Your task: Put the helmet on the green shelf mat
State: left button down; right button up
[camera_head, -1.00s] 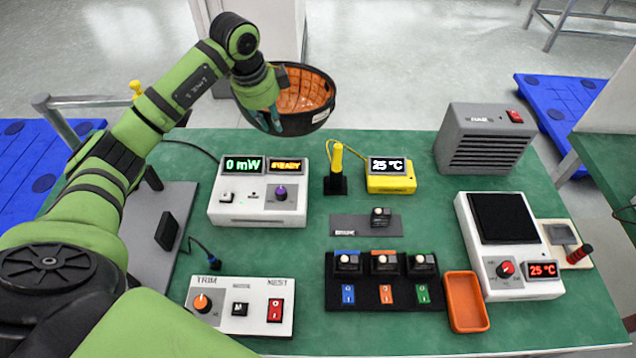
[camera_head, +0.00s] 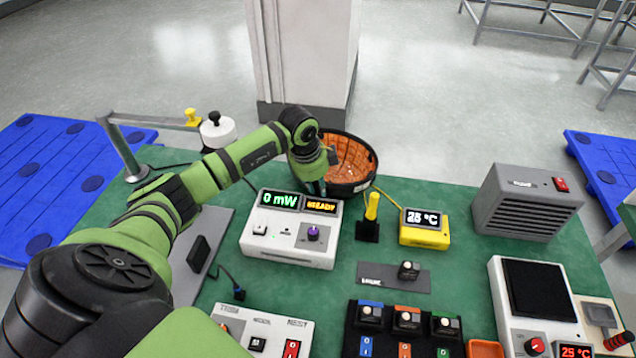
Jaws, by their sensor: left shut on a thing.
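The helmet (camera_head: 352,158) is a dark shell with an orange padded inside, its opening facing up. It is at the far edge of the green table, behind the white meter box. My left gripper (camera_head: 318,180) is shut on the helmet's left rim, and its fingertips are partly hidden. I cannot tell whether the helmet touches the table or hangs above it. No green shelf mat can be made out in this view. My right gripper is not in view.
The white meter (camera_head: 292,232) reading 0 mW stands just in front of the helmet. A yellow thermometer box (camera_head: 424,233), a yellow-handled tool (camera_head: 370,215) and a grey heater (camera_head: 525,205) stand to the right. A white pillar (camera_head: 305,55) rises behind the table.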

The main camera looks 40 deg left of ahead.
pick_arm(q)
jog(key=shift+f, duration=0.1)
jog(key=c, duration=1.4)
grip_release()
